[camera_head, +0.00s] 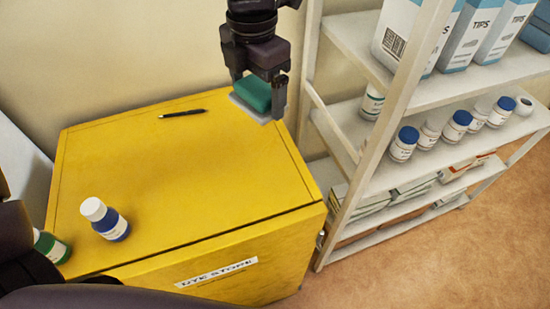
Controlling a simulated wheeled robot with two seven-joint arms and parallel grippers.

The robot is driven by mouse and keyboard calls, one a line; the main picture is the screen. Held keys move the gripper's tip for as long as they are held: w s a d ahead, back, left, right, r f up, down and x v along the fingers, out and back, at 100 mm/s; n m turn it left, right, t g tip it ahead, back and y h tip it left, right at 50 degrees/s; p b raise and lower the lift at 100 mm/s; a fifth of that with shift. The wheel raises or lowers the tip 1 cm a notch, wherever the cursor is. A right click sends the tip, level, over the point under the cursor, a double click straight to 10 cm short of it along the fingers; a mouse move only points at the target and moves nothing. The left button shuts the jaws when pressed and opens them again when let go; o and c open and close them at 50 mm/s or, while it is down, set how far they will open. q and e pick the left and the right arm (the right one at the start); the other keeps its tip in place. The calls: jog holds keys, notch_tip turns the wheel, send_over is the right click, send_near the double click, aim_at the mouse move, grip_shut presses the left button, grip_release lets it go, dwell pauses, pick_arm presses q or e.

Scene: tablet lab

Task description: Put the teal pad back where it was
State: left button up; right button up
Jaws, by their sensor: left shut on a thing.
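The teal pad (254,95), a teal block with a light grey lower layer, is between the fingers of my left gripper (257,88). The gripper is shut on it and points down from the top of the view. The pad shows over the far right corner of the yellow cabinet (190,180); I cannot tell how high it is above the top or whether it touches. My right gripper is not in view.
A black pen (182,113) lies near the cabinet's back edge. A white-capped blue bottle (108,222) and a green bottle (50,246) stand at the front left. A white shelf rack (385,115) with bottles and boxes stands close on the right. The cabinet top's middle is clear.

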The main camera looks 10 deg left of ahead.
aim_at(261, 166)
pick_arm(q)
notch_tip(261, 166, down, 18)
jog(key=shift+f+p, duration=0.15)
jog(key=shift+p, duration=0.3)
jog(key=shift+f, duration=0.3)
jog(key=shift+f, duration=0.1)
jog(key=o, duration=0.5)
jog(key=shift+o, duration=1.3)
notch_tip(261, 166, up, 12)
jog(key=b, duration=0.1)
